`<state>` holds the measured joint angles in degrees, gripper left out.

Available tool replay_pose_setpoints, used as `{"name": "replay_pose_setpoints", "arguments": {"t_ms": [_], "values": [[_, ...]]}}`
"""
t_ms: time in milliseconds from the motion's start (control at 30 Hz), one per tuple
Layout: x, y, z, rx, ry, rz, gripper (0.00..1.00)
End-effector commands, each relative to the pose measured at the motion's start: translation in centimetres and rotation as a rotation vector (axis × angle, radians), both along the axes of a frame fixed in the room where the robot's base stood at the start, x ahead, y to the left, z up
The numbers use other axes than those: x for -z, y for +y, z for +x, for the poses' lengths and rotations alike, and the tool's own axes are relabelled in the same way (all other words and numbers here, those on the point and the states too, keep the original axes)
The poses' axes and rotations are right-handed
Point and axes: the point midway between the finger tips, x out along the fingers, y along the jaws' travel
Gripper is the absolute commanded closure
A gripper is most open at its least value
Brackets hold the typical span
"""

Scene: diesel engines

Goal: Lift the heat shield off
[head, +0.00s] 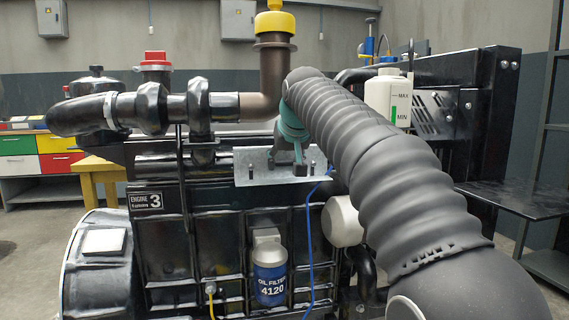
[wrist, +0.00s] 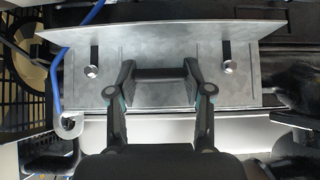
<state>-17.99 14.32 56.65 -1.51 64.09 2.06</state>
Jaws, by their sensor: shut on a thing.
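The heat shield (head: 252,163) is a bent grey metal plate at the side of the black engine, below the brown exhaust elbow. In the wrist view the heat shield (wrist: 160,46) spans the upper middle, with a dark slot and a bright bolt head or stud near each end. A dark bar-shaped handle crosses its middle. My gripper (wrist: 160,73) has one finger at each end of this handle and is shut on it. In the head view my gripper (head: 291,160) is at the shield's middle, partly hidden by my arm. I cannot tell whether the shield still touches its mounts.
The brown exhaust pipe (head: 262,105) with a yellow cap rises just above the shield. A blue cable (head: 310,240) runs down close to its right side. A white coolant bottle (head: 388,98) and the black radiator (head: 470,100) stand at the right. The oil filter (head: 269,268) is below.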

Motion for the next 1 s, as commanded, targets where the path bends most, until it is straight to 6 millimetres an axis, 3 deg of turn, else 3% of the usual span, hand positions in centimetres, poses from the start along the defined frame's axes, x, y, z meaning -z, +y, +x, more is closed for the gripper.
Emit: {"name": "replay_pose_setpoints", "arguments": {"t_ms": [333, 567, 1000], "values": [[-3.6, 0.0, 0.0, 0.000, -0.004, 0.001, 1.00], [-3.1, -0.7, -2.5, 0.000, -0.003, 0.001, 1.00], [-3.2, -3.4, -11.8, -0.001, -0.005, 0.001, 1.00]]}}
